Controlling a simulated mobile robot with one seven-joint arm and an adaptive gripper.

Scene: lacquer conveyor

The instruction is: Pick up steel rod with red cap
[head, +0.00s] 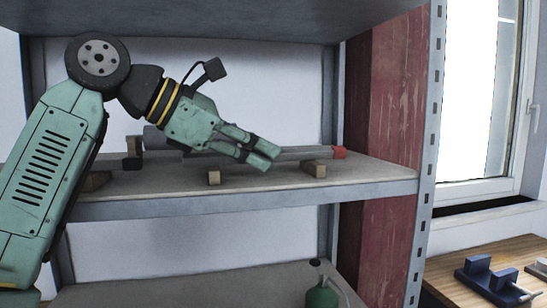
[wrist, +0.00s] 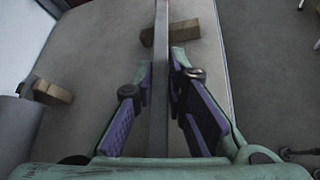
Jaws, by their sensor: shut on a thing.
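The steel rod (head: 305,153) is a long grey bar lying roughly level above the shelf board, with a red cap (head: 339,152) at its right end. My gripper (head: 266,155) reaches down from the upper left and is shut on the rod along its length, left of the cap. In the wrist view the rod (wrist: 160,50) runs between the two purple-padded fingers of my gripper (wrist: 160,78). The cap cannot be made out there. I cannot tell whether the rod touches the block under its right part.
Small wooden blocks (head: 214,177) (head: 315,168) stand on the shelf (head: 375,180); they also show in the wrist view (wrist: 52,92). A grey cylinder (head: 153,138) lies behind my gripper. A red upright (head: 385,100) is close right of the cap. Another shelf is overhead.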

